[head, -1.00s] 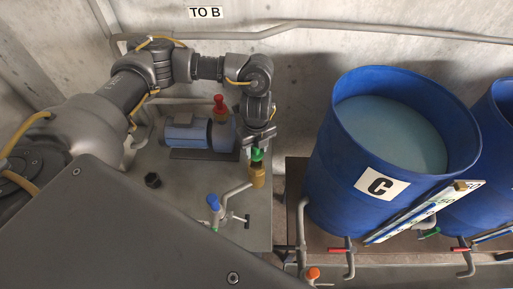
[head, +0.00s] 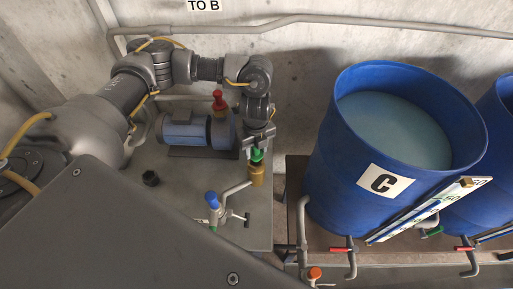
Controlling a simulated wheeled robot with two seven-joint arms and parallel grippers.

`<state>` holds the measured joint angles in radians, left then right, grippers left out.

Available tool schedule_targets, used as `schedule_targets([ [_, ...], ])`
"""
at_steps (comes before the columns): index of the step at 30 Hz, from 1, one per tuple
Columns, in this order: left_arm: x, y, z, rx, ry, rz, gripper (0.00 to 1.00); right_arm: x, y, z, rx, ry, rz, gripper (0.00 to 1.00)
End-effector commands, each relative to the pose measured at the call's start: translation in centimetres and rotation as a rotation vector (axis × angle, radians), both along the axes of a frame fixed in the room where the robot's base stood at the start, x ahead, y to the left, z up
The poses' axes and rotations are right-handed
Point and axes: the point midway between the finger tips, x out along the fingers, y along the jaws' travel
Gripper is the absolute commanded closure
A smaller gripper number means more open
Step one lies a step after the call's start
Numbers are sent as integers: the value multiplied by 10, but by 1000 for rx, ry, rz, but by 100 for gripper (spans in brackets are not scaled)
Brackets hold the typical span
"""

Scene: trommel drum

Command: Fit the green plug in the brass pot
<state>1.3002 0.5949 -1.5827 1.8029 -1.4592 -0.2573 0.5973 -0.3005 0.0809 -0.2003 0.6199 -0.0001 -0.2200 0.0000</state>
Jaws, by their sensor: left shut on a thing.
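The green plug (head: 257,155) is between the fingers of my left gripper (head: 257,146), which is shut on it. The brass pot (head: 257,175) stands directly below, at the right side of the grey bench. The plug is at the pot's mouth; from this angle I cannot tell how deep it sits in it. The gripper points down and hides the top of the plug. My right gripper is out of the picture.
A blue motor pump (head: 193,131) and a red knob (head: 219,101) are left of the gripper. A blue-handled valve (head: 212,200) and pipe sit in front of the pot. A black knob (head: 150,178) is on the bench (head: 180,215). Blue drum C (head: 330,180) stands to the right.

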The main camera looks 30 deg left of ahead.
Motion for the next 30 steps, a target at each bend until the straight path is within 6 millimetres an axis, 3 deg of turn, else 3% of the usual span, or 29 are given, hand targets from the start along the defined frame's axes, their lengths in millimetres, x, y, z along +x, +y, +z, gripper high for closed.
schedule_targets([
  [30, 0, -1, -9, 0, 0, 0, 80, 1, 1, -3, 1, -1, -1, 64],
])
